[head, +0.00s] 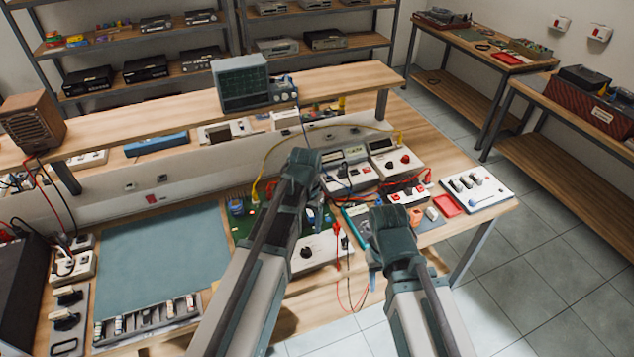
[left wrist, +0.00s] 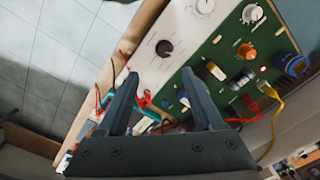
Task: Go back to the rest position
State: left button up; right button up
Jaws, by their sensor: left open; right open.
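My left gripper (head: 312,208) is above the workbench, over the green circuit board (head: 241,221) and the white box with a black knob (head: 318,247). In the left wrist view my left gripper (left wrist: 160,92) has its two fingers apart with nothing held between them. The green board (left wrist: 222,62) and white knob box (left wrist: 158,48) show beyond the fingers there. My right gripper (head: 372,262) is at the bench's front, right of the left one. Its fingers are partly hidden, and no held object is visible.
The workbench carries a blue-grey mat (head: 160,257) at left, bench meters (head: 394,157), a red tray (head: 447,205) and a white switch panel (head: 477,188). An oscilloscope (head: 240,82) and a wooden speaker (head: 33,122) stand on the raised shelf. Clear tiled floor (head: 550,270) lies at right.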

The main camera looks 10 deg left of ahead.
pick_arm(q)
jog(key=s+d+f+m+y+b, duration=0.1)
jog(key=s+d+f, duration=0.1)
jog(key=s+d, duration=0.8)
jog(key=s, duration=0.4)
jog(key=shift+b, duration=0.4)
